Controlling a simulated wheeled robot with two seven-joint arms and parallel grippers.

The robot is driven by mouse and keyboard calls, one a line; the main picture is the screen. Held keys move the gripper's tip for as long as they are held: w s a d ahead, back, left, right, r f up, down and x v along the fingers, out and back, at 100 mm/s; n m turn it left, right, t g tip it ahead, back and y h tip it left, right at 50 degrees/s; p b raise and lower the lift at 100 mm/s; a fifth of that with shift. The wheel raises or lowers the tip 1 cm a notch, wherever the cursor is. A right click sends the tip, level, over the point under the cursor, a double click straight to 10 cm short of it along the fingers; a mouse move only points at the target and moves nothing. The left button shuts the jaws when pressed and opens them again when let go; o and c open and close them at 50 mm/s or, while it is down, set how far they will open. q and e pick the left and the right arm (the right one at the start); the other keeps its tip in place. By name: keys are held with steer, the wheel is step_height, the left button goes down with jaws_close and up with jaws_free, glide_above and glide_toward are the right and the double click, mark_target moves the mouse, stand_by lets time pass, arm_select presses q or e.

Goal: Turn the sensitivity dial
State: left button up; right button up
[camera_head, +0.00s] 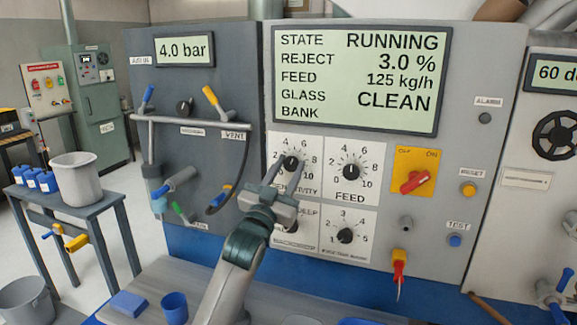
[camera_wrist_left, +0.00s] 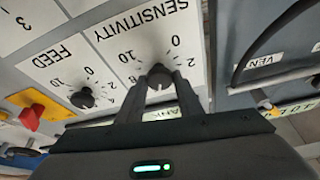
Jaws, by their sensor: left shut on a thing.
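The sensitivity dial (camera_head: 290,163) is a black knob on a white numbered plate, at the upper left of a group of dials below the display. It also shows in the left wrist view (camera_wrist_left: 159,72), where its plate is labelled SENSITIVITY. My left gripper (camera_head: 284,170) reaches up to it from below, and its two fingers are shut on the knob, one on each side. In the left wrist view the fingers (camera_wrist_left: 159,86) touch the knob's sides. The fingers partly cover the lower part of the dial's plate and label in the head view. My right gripper is not in view.
The feed dial (camera_head: 351,172) is just to the right, with a red switch (camera_head: 415,182) on a yellow plate beyond it. The display (camera_head: 355,77) above reads RUNNING and CLEAN. Blue and yellow levers (camera_head: 211,96) are on the panel at left. A blue cup (camera_head: 174,306) stands below.

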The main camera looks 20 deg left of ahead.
arm_select(q)
steer(key=shift+m, duration=0.3)
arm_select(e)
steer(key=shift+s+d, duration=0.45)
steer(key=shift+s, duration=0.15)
arm_select(q)
steer(key=o, duration=1)
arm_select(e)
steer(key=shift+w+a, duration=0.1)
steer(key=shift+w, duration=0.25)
arm_select(q)
steer(key=shift+s+a+f, duration=0.1)
steer(key=shift+s+f, duration=0.2)
steer(key=shift+s, duration=0.2)
steer(key=shift+b+v, duration=2.45)
steer(key=shift+v, duration=5.65)
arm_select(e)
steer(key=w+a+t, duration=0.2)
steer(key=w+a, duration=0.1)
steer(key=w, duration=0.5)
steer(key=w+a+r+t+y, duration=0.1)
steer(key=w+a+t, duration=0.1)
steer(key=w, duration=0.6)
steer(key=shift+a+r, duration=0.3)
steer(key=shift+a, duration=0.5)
